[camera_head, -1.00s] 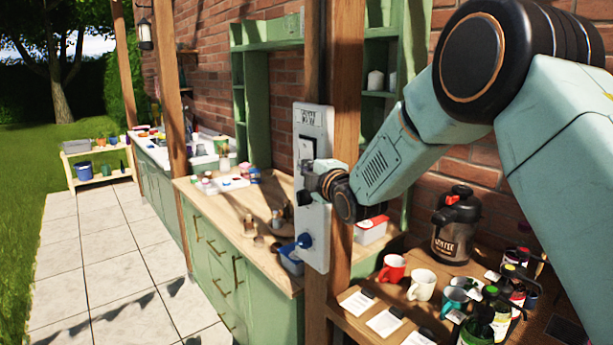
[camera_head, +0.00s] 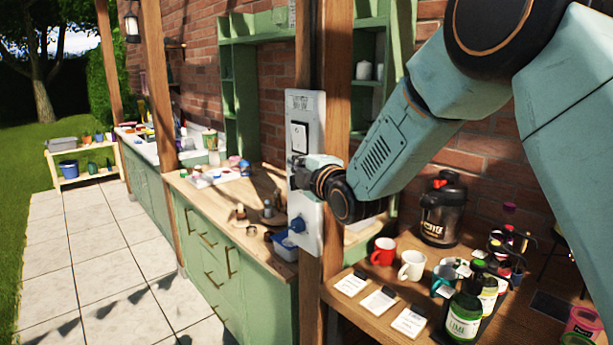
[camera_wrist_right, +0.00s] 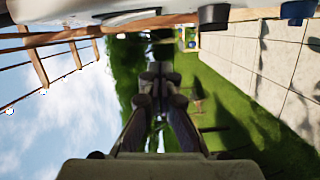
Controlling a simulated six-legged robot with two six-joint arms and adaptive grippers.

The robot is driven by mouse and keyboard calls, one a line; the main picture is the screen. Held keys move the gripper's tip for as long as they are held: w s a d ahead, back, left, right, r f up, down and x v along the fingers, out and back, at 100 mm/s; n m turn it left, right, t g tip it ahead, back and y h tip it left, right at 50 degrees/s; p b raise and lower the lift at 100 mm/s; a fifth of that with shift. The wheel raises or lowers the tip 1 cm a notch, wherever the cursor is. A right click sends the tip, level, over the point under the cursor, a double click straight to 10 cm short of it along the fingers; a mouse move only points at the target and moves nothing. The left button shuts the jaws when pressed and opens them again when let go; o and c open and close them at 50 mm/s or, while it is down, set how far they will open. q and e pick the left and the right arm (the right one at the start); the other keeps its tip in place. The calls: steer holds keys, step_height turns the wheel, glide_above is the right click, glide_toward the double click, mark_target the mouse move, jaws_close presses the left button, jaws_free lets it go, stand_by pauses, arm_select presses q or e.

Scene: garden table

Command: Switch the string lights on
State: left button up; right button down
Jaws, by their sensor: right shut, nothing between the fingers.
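A white switch panel (camera_head: 308,105) is fixed upright on a wooden post in the head view. A white rocker switch in a dark frame (camera_head: 300,137) sits in its upper half, and a blue knob (camera_head: 298,225) sits low on it. My right gripper (camera_head: 297,172) is shut and empty at the panel, just below the rocker. I cannot tell whether it touches. The right wrist view shows its closed fingers (camera_wrist_right: 157,85), with the panel edge (camera_wrist_right: 90,8) along the top. String-light bulbs (camera_wrist_right: 10,111) hang against the sky; whether they are lit is unclear. My left gripper is not in view.
The wooden post (camera_head: 338,110) stands close beside my right wrist. Below my arm, a counter holds a red mug (camera_head: 383,252), a white mug (camera_head: 411,265), bottles (camera_head: 463,310) and a dark dispenser (camera_head: 441,210). Green cabinets (camera_head: 215,255) stand left of the post; the paving (camera_head: 90,260) is clear.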

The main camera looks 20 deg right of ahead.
steer(key=shift+s+d+f+b, duration=0.1)
steer(key=shift+s+d+b, duration=0.1)
steer(key=shift+s, duration=1.05)
steer(key=shift+s+d+b, duration=0.1)
steer(key=shift+s+b, duration=0.05)
steer(key=shift+s, duration=1.05)
